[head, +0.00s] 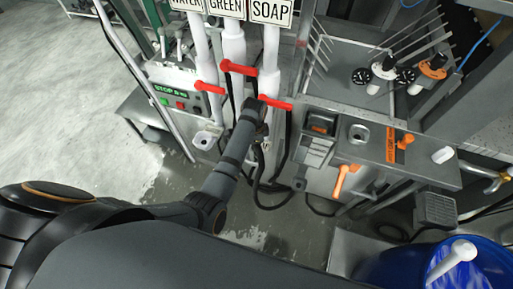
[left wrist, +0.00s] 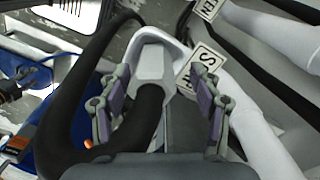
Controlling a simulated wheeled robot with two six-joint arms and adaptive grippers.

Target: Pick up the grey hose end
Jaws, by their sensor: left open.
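The grey hose end (left wrist: 155,62) is a pale grey angular fitting on a thick black hose (left wrist: 150,100), seen in the left wrist view. My left gripper (left wrist: 160,108) is open. Its two fingers stand on either side of the black hose just below the fitting, with gaps on both sides. In the head view my left arm reaches up to the white pipes, and its gripper (head: 262,128) is small and partly hidden there. The hose end cannot be made out clearly in the head view. My right gripper is not in view.
White pipes (head: 233,48) with red valve handles (head: 238,67) stand around the left gripper, under signs including SOAP (head: 270,11). A grey bench (head: 430,172) with orange levers is at right. A blue barrel (head: 490,262) stands at lower right. Open floor (head: 50,130) lies at left.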

